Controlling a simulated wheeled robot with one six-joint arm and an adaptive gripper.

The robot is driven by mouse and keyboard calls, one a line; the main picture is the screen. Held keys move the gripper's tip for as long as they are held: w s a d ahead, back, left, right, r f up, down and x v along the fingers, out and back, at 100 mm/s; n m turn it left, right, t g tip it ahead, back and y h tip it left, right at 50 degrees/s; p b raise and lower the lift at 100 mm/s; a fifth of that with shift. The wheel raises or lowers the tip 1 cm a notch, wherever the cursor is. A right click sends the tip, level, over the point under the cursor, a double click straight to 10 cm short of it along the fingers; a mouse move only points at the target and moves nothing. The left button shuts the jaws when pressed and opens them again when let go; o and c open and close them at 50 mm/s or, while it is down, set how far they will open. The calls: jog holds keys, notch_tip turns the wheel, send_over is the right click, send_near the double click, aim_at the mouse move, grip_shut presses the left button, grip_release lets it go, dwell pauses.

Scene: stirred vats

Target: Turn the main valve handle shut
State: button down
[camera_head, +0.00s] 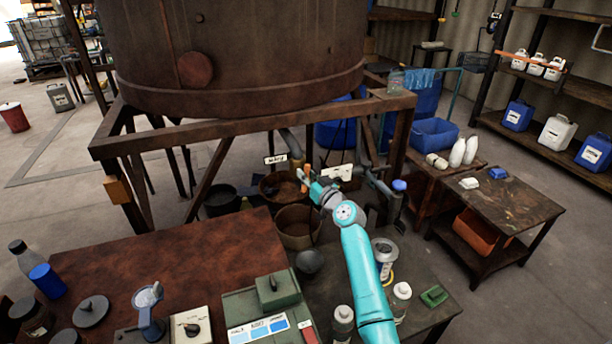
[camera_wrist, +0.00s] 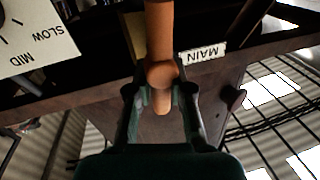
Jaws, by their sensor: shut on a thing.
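The main valve handle (camera_wrist: 161,45) is an orange bar with a rounded knob-like part in the wrist view. A white label reading MAIN (camera_wrist: 202,53) appears upside down beside it. My gripper (camera_wrist: 164,95) has its fingers on both sides of the handle's end and is shut on it. In the head view my gripper (camera_head: 306,184) is at the frame beneath the big rusty vat (camera_head: 240,50), and the orange handle (camera_head: 307,171) shows small above it. The handle's far end and the valve body are hard to make out.
A white dial plate reading SLOW and MID (camera_wrist: 38,38) is close by in the wrist view. Buckets (camera_head: 296,226) stand under the vat. A rusty-topped table (camera_head: 190,260) with bottles and a green box (camera_head: 270,312) fills the front. Open floor lies at the left.

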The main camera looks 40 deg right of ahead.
jog(key=m, duration=0.4)
jog(key=shift+d+f+t, duration=0.2)
jog(key=shift+f+t, duration=0.05)
jog(key=shift+t, duration=0.05)
jog(key=m, duration=0.2)
jog(key=m+h, duration=0.1)
jog(key=m, duration=0.2)
jog(key=shift+s+d+f+m+t, duration=0.1)
jog(key=shift+d+f+m+t, duration=0.1)
jog(key=shift+m+t, duration=0.15)
jog(key=m, duration=0.2)
jog(key=m+h, duration=0.1)
jog(key=m, duration=0.1)
jog(key=shift+f+h, duration=0.15)
jog(key=shift+h, duration=0.15)
jog(key=shift+d+f+m+h, duration=0.1)
jog(key=shift+m+h, duration=0.15)
jog(key=shift+m, duration=0.95)
jog(key=shift+f+m+h, duration=0.1)
jog(key=shift+m+h, duration=0.15)
jog(key=shift+m, duration=1.2)
jog(key=c, duration=1.1)
grip_release()
jog(key=shift+o, duration=0.2)
